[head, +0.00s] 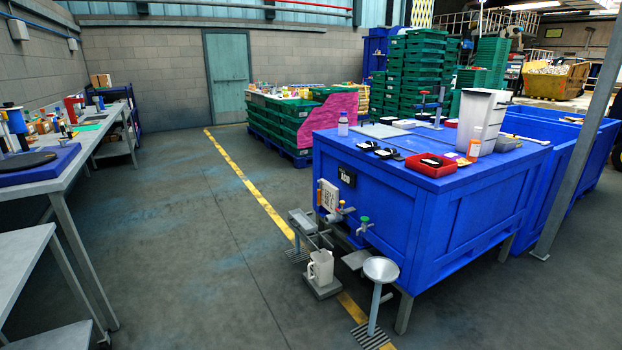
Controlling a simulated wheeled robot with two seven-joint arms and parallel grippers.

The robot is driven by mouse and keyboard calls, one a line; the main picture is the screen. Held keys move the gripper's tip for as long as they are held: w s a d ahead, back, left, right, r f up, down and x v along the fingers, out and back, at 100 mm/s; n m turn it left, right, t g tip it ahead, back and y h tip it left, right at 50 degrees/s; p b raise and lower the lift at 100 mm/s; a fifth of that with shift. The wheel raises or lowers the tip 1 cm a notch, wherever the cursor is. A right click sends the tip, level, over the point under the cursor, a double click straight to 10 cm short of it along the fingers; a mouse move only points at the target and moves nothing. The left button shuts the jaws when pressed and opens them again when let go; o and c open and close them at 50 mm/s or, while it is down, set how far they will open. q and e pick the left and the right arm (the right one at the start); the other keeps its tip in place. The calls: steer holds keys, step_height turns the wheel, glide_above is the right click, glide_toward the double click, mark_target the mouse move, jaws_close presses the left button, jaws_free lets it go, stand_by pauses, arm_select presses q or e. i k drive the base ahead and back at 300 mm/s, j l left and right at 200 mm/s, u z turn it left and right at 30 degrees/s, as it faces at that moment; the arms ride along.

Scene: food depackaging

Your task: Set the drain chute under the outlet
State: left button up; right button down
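A large blue bin (480,220) stands at the right. Its near left face carries two metal outlets: a tap with a green handle (364,224) and a valve with a red and yellow top (340,208). A grey trough-like piece (303,222) sits on a low stand left of the valve. A small grey plate (355,260) lies lower, near the bin's foot. I cannot tell for sure which of these is the drain chute. Neither of my grippers is in view.
A pale jug (321,266) stands on a grey block below the outlets. A round metal dish on a post (381,270) stands to its right. A workbench (60,200) runs along the left. The floor (190,240) between is clear.

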mark_target(305, 224)
steer(key=i, duration=2.65)
steer(key=i+l, duration=0.1)
steer(key=i, duration=0.35)
steer(key=i+l+u, duration=0.1)
steer(key=i, duration=0.35)
steer(key=i+j, duration=0.3)
steer(key=i, duration=0.15)
